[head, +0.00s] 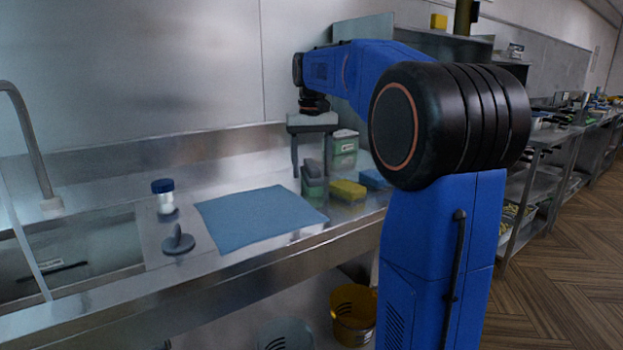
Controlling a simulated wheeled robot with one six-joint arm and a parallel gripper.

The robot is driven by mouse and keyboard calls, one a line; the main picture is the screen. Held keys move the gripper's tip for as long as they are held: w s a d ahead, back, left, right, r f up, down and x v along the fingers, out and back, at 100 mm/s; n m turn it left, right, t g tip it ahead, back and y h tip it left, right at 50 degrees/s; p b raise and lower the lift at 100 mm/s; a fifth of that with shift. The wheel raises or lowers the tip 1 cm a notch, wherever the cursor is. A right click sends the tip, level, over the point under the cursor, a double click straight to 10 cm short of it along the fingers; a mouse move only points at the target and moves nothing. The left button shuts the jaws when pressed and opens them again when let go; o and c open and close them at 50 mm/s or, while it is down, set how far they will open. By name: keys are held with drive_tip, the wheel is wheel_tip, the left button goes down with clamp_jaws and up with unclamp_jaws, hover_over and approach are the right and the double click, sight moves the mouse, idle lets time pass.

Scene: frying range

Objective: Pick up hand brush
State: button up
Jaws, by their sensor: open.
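A grey-topped object with a green lower part (314,184) stands on the steel counter; it looks like the hand brush, though it is small and I cannot be sure. My gripper (311,165) points down over it, open, with one finger on each side of its grey top. I cannot tell whether the fingers touch it.
A yellow sponge (347,190) and a blue block (374,179) lie close to the right. A green box (344,143) stands behind. A blue cloth (259,216), blue-capped jar (164,196) and grey round-based item (178,240) are left. The sink (85,262) is far left.

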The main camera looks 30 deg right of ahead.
sight(312, 163)
drive_tip(key=shift+f, duration=0.1)
drive_tip(key=c, duration=1.3)
wheel_tip(312, 163, up, 10)
drive_tip(key=shift+r, duration=0.1)
